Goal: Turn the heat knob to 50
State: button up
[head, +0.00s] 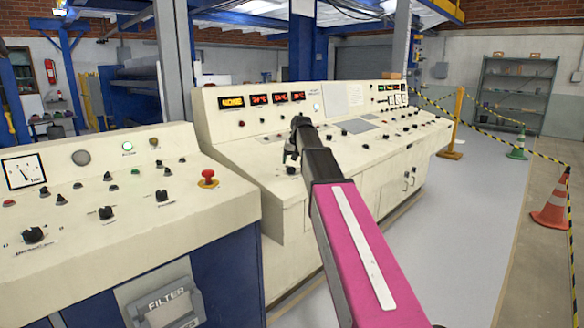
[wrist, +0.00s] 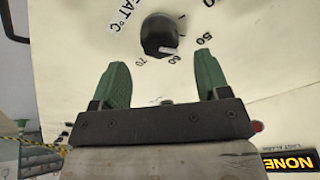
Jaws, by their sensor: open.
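The heat knob (wrist: 160,35) is round and black, on a cream panel in the wrist view. Part of its label, "EAT °C", shows beside it. In the head view my gripper (head: 290,150) is over the sloped console, mostly seen from behind.
The long cream console (head: 385,150) carries red displays (head: 275,98) and several other knobs. A nearer console (head: 110,200) at left has a red mushroom button (head: 207,178) and a gauge (head: 24,173). Free floor (head: 470,220) lies to the right, bounded by traffic cones (head: 553,208).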

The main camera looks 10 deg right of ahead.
jog(key=v, duration=0.6)
jog(key=shift+s+r, duration=0.2)
jog(key=shift+r, duration=0.2)
